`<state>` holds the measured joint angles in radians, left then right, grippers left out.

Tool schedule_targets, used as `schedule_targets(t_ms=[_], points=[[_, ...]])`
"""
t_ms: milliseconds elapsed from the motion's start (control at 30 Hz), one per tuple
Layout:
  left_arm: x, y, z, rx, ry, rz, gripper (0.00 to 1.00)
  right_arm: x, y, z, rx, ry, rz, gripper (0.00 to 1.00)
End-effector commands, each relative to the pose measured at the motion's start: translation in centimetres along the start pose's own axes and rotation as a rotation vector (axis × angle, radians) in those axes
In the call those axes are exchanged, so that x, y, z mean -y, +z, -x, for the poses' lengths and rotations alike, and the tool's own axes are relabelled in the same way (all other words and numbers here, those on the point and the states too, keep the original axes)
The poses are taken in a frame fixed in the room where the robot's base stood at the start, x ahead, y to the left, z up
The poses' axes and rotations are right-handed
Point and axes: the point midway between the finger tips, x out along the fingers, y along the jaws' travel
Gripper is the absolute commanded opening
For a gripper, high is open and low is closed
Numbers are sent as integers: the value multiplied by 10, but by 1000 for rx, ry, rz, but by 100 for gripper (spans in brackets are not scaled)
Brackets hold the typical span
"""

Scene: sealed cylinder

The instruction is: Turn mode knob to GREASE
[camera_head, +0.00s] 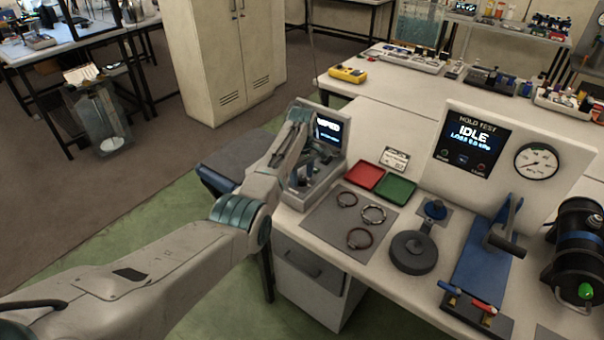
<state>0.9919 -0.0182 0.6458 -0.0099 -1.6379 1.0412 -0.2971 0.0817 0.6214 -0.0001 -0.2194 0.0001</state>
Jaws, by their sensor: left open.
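A small grey bench unit (333,158) with a lit dark screen (328,130) stands at the left end of the white workbench. The screen's text is partly covered and too small to read surely. I cannot make out the mode knob; my left arm covers part of the unit. My left gripper (301,117) is at the upper left of this unit, in front of the screen's left side. It is open, and I see nothing held in it. Whether it touches the unit I cannot tell. My right gripper is not in view.
A dark mat (335,225) holds three rings. Red (364,176) and green (396,188) trays lie behind it. To the right are a round grey puck (414,252), a blue lever fixture (478,265) and a HOLD TEST panel (470,148) reading IDLE.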

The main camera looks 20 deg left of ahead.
Motion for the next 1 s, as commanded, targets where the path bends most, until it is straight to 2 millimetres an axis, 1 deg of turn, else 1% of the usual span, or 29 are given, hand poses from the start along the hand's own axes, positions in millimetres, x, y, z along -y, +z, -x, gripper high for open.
schedule_targets(t_ms=[267, 367, 400, 467, 500, 767, 1000], points=[[0, 0, -2, 0, 0, 0, 49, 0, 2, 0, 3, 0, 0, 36], [0, 0, -2, 0, 0, 0, 31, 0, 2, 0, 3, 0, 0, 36], [0, 0, -2, 0, 0, 0, 23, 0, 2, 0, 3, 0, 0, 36], [0, 0, -2, 0, 0, 0, 11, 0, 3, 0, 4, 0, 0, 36], [0, 0, -2, 0, 0, 0, 4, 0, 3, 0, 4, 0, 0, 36], [0, 0, -1, 0, 0, -19, 4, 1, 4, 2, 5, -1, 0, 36], [0, 0, 1, 0, 0, -125, 4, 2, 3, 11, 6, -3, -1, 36]])
